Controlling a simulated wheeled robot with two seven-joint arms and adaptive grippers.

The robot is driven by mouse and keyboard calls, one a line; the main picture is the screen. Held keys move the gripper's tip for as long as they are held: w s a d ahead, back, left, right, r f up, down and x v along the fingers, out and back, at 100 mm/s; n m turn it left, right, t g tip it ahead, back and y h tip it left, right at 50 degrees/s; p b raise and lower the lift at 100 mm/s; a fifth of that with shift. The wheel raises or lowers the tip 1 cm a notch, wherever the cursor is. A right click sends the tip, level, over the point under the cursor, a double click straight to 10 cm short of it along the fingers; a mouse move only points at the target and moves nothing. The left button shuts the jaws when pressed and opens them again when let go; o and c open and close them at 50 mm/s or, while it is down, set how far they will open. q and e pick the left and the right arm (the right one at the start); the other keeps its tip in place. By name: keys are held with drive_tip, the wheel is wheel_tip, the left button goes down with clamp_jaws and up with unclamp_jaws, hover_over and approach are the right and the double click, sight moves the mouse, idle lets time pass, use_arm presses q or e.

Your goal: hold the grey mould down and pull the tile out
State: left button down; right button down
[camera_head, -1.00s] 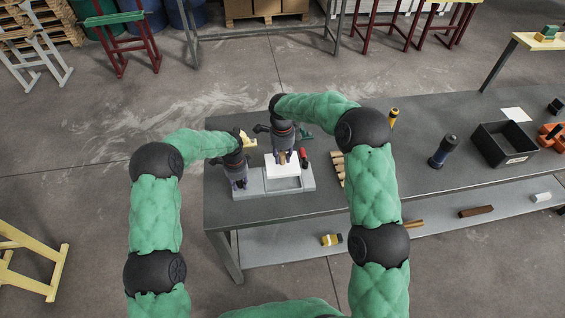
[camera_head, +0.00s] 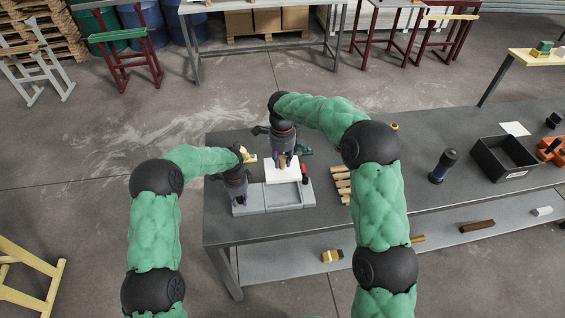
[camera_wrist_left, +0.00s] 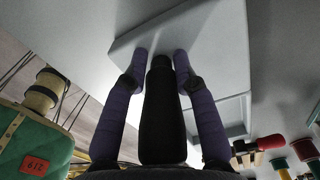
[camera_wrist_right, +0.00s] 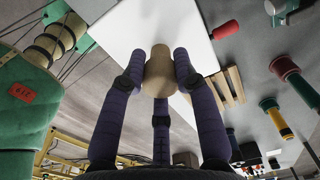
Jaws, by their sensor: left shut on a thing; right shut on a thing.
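The grey mould (camera_head: 306,199) lies on the dark table, with a framed rectangular recess showing at its front right. My left gripper (camera_head: 239,199) is at the mould's left end, its fingers closed around an upright black part (camera_wrist_left: 160,115). The pale mould (camera_wrist_left: 215,45) fills much of the left wrist view. The white tile (camera_head: 282,173) appears above the back of the recess, overlapping it in the head view. My right gripper (camera_head: 283,161) is shut on the tile's tan knob (camera_wrist_right: 158,72). The white tile (camera_wrist_right: 125,30) spreads behind the knob. The tile's exact height is unclear.
Wooden slats (camera_head: 342,186) lie further right. A dark blue bottle-like object (camera_head: 443,165) and a black bin (camera_head: 503,157) stand along the table. The table front is clear.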

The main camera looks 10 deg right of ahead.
sight(282, 157)
use_arm(q)
drive_tip(key=shift+s+f, duration=0.1)
drive_tip(key=shift+f, duration=0.05)
use_arm(e)
drive_tip(key=shift+r, duration=1.55)
use_arm(q)
drive_tip(key=c, duration=0.7)
unclamp_jaws()
drive_tip(key=shift+a, duration=0.1)
drive_tip(key=o, duration=0.6)
drive_tip(key=shift+r, duration=0.25)
wheel_tip(282, 157, up, 12)
drive_tip(key=shift+f, duration=0.1)
